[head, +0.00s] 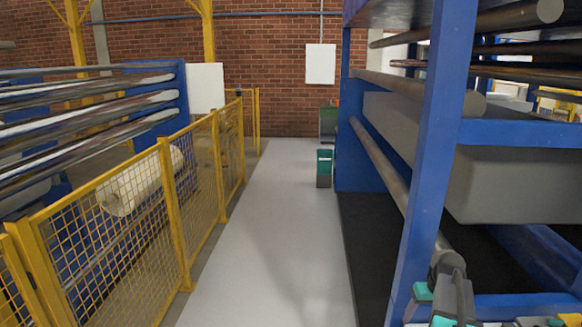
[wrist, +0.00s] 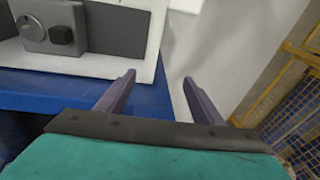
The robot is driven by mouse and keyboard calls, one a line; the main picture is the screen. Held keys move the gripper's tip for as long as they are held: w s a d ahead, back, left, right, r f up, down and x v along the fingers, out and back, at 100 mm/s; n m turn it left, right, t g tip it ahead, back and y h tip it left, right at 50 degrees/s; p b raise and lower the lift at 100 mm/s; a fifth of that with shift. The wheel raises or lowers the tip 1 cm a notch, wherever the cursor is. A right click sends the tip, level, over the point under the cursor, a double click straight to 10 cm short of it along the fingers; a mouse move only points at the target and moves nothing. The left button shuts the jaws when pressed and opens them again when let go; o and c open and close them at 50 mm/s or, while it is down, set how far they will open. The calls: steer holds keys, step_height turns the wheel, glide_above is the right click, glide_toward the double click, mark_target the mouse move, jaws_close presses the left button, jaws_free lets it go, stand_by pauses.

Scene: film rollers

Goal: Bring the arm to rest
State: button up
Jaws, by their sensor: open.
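My gripper (wrist: 158,82) shows in the wrist view with its two dark purple fingers spread apart. Nothing is between them. The fingers point over a blue edge and the pale floor, and I see no contact with anything. Part of my arm, grey and teal, shows at the lower right of the head view, near the blue frame; the gripper itself cannot be made out there.
A yellow mesh fence (head: 170,205) lines the left of a clear pale aisle (head: 265,225). A blue roller frame (head: 428,150) stands close on the right. A teal and grey box (head: 324,168) stands farther along. A grey control box (wrist: 80,28) on a white panel is near my gripper.

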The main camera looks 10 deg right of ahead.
steer(key=s+a+f+n+g, duration=0.15)
steer(key=a+f, duration=0.35)
steer(key=a, duration=0.8)
steer(key=s+a+f, duration=0.2)
steer(key=a+f, duration=0.3)
steer(key=a, duration=0.7)
steer(key=s+a+f+n+g, duration=0.1)
steer(key=a+f, duration=0.4)
steer(key=a, duration=0.8)
steer(key=s+f+g+b, duration=0.5)
steer(key=s+f+b, duration=0.5)
steer(key=s+f, duration=1.6)
steer(key=shift+f+h, duration=0.4)
steer(key=shift+f, duration=0.35)
steer(key=shift+s+d, duration=0.1)
